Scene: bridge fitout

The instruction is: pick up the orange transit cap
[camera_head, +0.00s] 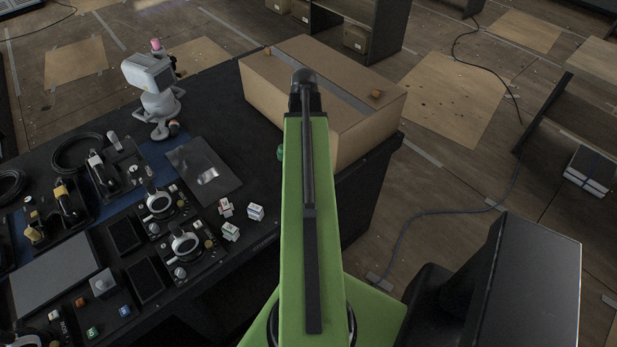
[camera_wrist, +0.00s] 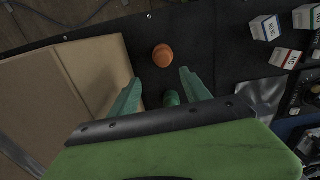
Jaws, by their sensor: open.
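The orange transit cap (camera_wrist: 162,55) is a small round orange piece on the black table top in the wrist view. My gripper (camera_wrist: 160,75) has its two teal fingers spread apart and nothing between the tips. The cap lies just past the fingertips, roughly centred between them, and I see no contact. A small teal-green round piece (camera_wrist: 171,98) shows between the fingers, nearer the palm. In the head view I cannot make out the cap; my green arm covers that part of the table.
A large cardboard box (camera_wrist: 84,70) stands close beside the left finger; it also shows in the head view (camera_head: 360,137). Small labelled cartons (camera_wrist: 265,27) stand to the right. A dark flat panel (camera_head: 203,168), a white device (camera_head: 152,85) and several instruments occupy the table's left side.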

